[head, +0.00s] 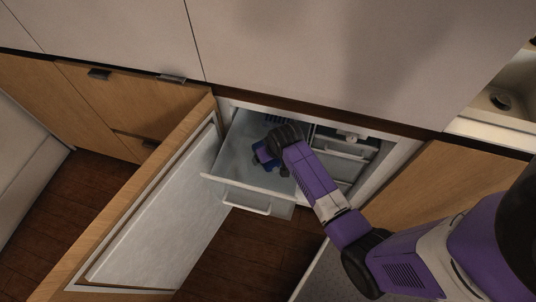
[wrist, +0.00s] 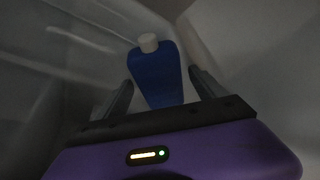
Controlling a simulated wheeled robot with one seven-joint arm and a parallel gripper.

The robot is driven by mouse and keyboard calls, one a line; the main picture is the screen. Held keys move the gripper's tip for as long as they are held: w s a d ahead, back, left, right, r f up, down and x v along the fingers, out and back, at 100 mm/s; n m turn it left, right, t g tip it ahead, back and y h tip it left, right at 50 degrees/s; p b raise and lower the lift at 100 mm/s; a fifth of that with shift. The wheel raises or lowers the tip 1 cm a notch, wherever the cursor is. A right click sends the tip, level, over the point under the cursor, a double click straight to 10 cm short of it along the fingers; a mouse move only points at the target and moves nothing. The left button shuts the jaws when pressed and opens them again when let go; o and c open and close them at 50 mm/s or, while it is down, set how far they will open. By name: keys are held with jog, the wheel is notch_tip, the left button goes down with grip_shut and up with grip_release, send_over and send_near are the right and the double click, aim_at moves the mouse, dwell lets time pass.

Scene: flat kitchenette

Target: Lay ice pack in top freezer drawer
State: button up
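The ice pack (wrist: 157,75) is a blue flat bottle shape with a pale cap. In the wrist view it stands between the two fingers of my gripper (wrist: 160,92), with dark gaps showing near the fingers. In the head view a small part of the blue ice pack (head: 262,155) shows beside my gripper (head: 270,160), inside the pulled-out top freezer drawer (head: 222,183). The drawer is clear, with a handle at its front. Whether the ice pack touches the drawer floor cannot be told. My wrist hides part of the drawer.
The freezer door (head: 150,225) stands open at the left of the drawer. Another compartment with clear drawers (head: 345,150) is at the right, partly behind my arm. A sink (head: 500,100) is at the far right. Dark wooden floor shows below the drawer.

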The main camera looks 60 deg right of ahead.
jog(key=p+v, duration=0.1)
jog(key=v, duration=1.1)
jog(key=shift+p, duration=0.3)
jog(key=shift+a+r, duration=0.1)
